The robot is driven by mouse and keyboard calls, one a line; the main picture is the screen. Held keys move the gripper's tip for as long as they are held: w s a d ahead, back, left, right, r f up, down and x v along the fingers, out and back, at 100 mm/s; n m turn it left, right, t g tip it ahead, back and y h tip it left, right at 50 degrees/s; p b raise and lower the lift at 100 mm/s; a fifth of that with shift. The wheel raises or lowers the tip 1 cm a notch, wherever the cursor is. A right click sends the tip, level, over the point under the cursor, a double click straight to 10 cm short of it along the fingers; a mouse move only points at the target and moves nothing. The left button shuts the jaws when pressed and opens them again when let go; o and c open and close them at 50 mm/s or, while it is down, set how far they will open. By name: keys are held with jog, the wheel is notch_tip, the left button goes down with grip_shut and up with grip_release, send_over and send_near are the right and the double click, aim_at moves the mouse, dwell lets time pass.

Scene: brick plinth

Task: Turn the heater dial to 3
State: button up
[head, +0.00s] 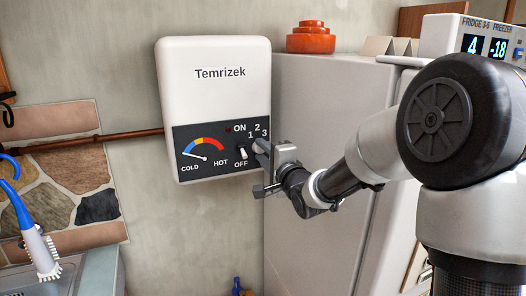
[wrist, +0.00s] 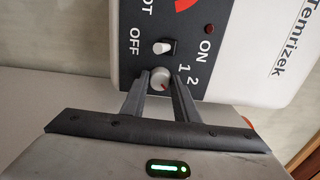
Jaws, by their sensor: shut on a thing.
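The white heater (head: 213,95) marked "Temrizek" hangs on the wall with a dark control panel. Its dial (wrist: 159,80) is a small round pale knob with a red mark, between my two fingers in the wrist view. My gripper (head: 262,148) is shut on the dial; it also shows in the wrist view (wrist: 158,88). In the head view the gripper covers the dial. The numbers 1 and 2 show beside it in the wrist view; 3 shows only in the head view. I cannot tell which number the red mark points at.
A white ON/OFF switch (wrist: 164,47) sits close beside the dial. A dark red lamp (wrist: 208,28) is near ON. The gauge (head: 202,148) needle points towards COLD. A grey fridge (head: 320,110) stands right of the heater, with an orange pot (head: 311,39) on top.

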dwell(0.3)
jog(key=o, duration=0.8)
jog(key=v, duration=1.7)
jog(key=shift+s, duration=0.2)
